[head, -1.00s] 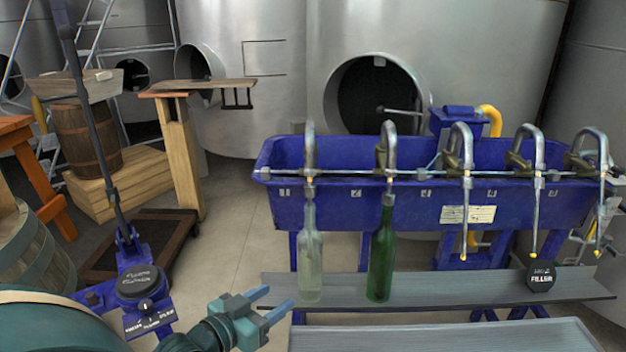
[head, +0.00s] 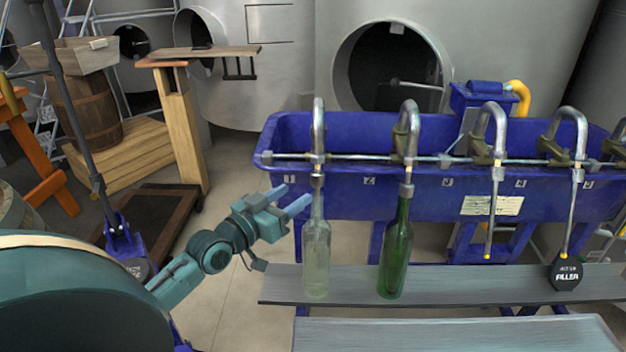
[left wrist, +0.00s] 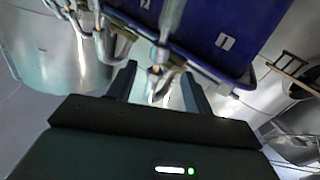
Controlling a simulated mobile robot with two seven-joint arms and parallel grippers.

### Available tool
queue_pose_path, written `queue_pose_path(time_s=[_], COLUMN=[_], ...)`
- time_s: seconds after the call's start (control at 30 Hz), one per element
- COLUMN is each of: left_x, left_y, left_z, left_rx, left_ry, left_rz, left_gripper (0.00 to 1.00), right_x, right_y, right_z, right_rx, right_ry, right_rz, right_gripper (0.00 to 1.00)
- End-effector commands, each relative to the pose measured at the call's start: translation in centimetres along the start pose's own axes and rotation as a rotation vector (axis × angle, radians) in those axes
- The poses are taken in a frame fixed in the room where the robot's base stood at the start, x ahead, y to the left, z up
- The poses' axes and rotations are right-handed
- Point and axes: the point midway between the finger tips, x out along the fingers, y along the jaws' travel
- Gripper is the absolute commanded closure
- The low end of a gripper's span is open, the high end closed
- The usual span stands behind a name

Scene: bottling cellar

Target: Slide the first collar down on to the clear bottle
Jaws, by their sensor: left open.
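The clear bottle (head: 316,262) stands upright on the grey shelf under the first spout (head: 319,120) in the head view. The first collar (head: 317,181), a small grey metal sleeve, is around the spout's tube just at or above the bottle's mouth; I cannot tell if they touch. My left gripper (head: 297,194) is open and empty, its fingers pointing at the tube close below the collar's height, left of the bottle's neck. In the left wrist view the open fingers (left wrist: 158,72) show with spout parts between and beyond them. My right gripper is out of view.
A green bottle (head: 395,255) stands to the right under the second spout. The blue trough (head: 445,190) is behind the bottles. The grey shelf (head: 450,285) is clear between the green bottle and the disc.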

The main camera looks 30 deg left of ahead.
Motion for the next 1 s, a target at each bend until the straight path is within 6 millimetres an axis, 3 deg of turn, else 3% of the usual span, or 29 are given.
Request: queue_pose_path(time_s=[0.2, 0.4, 0.87, 1.0], left_x=[4.1, 6.6, 7.7, 7.7], left_y=[0.0, 0.0, 0.0, 0.0], left_z=[-0.1, -0.1, 0.1, 0.1], left_rx=[-0.001, 0.0, 0.001, 0.001], left_ry=[0.003, 0.001, -0.001, -0.001], left_rz=[-0.001, -0.001, 0.0, 0.0], left_gripper=[0.49, 0.49, 0.49, 0.6], right_x=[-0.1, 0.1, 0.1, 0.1], right_y=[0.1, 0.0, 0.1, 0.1], right_z=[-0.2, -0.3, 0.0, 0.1], right_rx=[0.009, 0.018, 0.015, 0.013], right_ry=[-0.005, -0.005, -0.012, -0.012], right_rz=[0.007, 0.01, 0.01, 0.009], right_gripper=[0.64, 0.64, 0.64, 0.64])
